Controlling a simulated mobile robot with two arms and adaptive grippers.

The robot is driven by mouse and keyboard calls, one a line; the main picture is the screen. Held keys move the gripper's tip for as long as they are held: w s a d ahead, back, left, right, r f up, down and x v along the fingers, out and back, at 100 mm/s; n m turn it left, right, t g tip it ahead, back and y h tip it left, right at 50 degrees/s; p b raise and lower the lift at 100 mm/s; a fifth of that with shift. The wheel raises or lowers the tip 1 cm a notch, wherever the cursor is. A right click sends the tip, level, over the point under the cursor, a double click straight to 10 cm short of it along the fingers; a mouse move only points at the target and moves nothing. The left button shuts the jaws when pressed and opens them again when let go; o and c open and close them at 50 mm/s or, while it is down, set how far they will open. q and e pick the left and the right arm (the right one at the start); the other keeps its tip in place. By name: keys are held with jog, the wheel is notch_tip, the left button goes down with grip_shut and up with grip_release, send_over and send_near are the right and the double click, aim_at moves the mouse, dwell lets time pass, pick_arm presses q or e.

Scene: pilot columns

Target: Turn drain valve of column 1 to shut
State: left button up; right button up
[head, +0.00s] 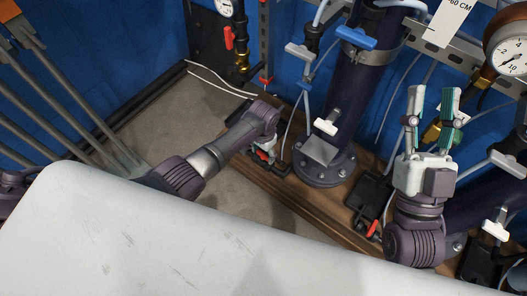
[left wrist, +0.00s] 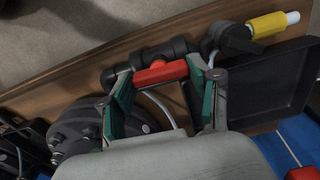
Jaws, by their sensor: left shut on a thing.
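A drain valve with a red handle (left wrist: 160,72) sits on a black pipe (left wrist: 152,54) low by the wooden base, in the left wrist view. The handle lies roughly along the pipe. My left gripper (left wrist: 158,84) is shut on the red handle, with one green-padded finger at each end of it. In the head view my left gripper (head: 264,148) is at the foot of a dark column (head: 359,85), mostly hidden by its own wrist. My right gripper (head: 432,108) is open and empty, pointing up, right of that column. No column number can be read.
Another red-handled valve (head: 374,228) is by a black box (head: 372,193) at the base, near my right arm. White-handled (head: 326,125) and blue-handled (head: 356,37) valves are on the middle column. A pressure gauge (head: 509,56) hangs at right. Grey floor at left is partly clear.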

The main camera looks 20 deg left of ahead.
pick_arm(q)
jog(key=m+p, duration=0.1)
jog(key=m, duration=0.1)
jog(key=shift+r+m+p, duration=0.15)
jog(key=shift+m+p, duration=0.15)
jog(key=shift+m, duration=0.1)
jog(key=m+p, duration=0.1)
jog(key=m, duration=0.3)
jog(key=shift+m, duration=1.6)
jog(key=m, duration=0.2)
jog(key=shift+m+p, duration=0.3)
jog(key=shift+m, duration=2.3)
pick_arm(e)
jog(key=w+d+f+g+h, duration=0.1)
jog(key=w+f+g+h, duration=0.2)
jog(key=f+g, duration=0.5)
jog(key=shift+w+f+g, duration=0.2)
jog(key=shift+f+g, duration=0.2)
jog(key=shift+f, duration=1.85)
